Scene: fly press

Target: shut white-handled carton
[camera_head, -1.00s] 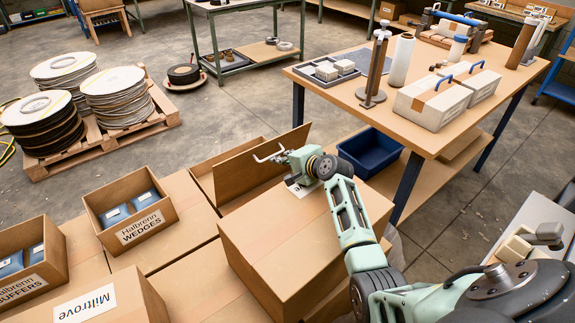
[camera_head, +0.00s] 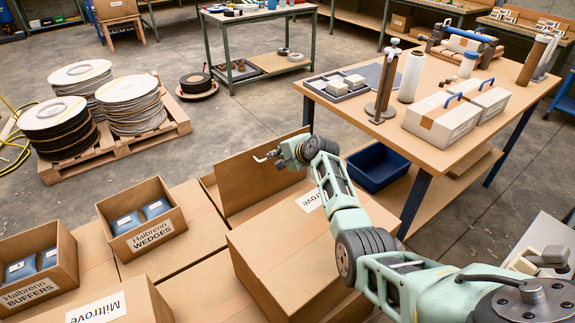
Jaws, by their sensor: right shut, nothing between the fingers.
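A brown carton (camera_head: 262,188) with a raised flap stands in the middle of the head view, beyond a larger closed carton top (camera_head: 300,235). Its opening is partly hidden by my arm. I cannot make out a white handle on it. My right gripper (camera_head: 262,157) is shut and empty, with its thin fingers pointing left in front of the raised flap. Whether it touches the flap I cannot tell. A white label (camera_head: 311,203) lies on cardboard just below my right wrist. My left gripper is not in view.
Small open boxes marked WEDGES (camera_head: 150,237) and BUFFERS (camera_head: 30,290) stand on cartons at left. A carton labelled Miltrove (camera_head: 98,309) is at the front. A wooden table (camera_head: 420,150) with blue-handled cases (camera_head: 440,118) and a blue bin (camera_head: 375,167) lie to the right.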

